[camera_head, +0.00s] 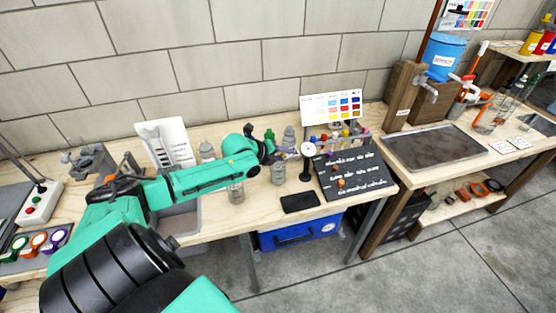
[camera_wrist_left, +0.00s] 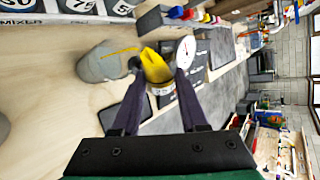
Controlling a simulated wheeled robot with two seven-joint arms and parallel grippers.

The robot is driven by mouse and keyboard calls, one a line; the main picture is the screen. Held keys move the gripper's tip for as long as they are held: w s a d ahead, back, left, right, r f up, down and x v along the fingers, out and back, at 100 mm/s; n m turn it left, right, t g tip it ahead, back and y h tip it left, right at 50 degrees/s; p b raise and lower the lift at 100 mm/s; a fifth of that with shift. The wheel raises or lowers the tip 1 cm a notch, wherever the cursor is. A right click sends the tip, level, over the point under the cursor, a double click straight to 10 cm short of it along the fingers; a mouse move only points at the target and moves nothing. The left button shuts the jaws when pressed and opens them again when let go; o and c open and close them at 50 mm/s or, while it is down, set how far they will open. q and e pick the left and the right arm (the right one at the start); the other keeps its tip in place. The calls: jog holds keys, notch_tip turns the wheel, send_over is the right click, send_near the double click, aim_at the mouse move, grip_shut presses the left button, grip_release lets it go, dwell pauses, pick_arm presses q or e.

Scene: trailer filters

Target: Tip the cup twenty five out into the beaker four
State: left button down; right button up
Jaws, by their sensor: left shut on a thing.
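My left gripper (camera_wrist_left: 160,70) is shut on a small yellow cup-like thing, taken as cup twenty five (camera_wrist_left: 157,66); its number cannot be read. The cup is tilted, with a pale band near its lower end. A grey, glassy vessel (camera_wrist_left: 98,64) lies just left of it in the left wrist view, and a thin yellow streak crosses over that vessel. In the head view my left gripper (camera_head: 277,152) is over the bench among several glass vessels, one being a clear vessel (camera_head: 277,173) below it. I cannot tell which vessel is beaker four. My right gripper is out of view.
A round white dial on a black stand (camera_head: 307,149) is close to the right of the gripper. A dark board (camera_head: 360,177) and a black pad (camera_head: 300,203) lie on the bench. Another glass vessel (camera_head: 236,192) stands near the front under my arm.

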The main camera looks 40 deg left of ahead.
pick_arm(q)
jog(key=shift+s, duration=0.1)
jog(key=shift+f, duration=0.1)
dwell(0.3)
jog(key=shift+b, duration=0.4)
jog(key=shift+f+h, duration=0.1)
jog(key=shift+h, duration=0.2)
jog(key=shift+n, duration=0.3)
jog(key=shift+a+r+n+h+b, duration=0.15)
jog(key=shift+r+n+h+b, duration=0.2)
jog(key=shift+h+b, duration=0.45)
dwell(1.1)
jog(key=shift+f+b, duration=0.1)
jog(key=shift+b, duration=0.25)
jog(key=shift+a+r+n+h+b, duration=0.25)
jog(key=shift+n+h+b, duration=0.3)
jog(key=shift+b, duration=1.05)
jog(key=shift+a+f+n+h+b, duration=0.15)
jog(key=shift+f+n+h+b, duration=0.35)
jog(key=shift+b, duration=1.65)
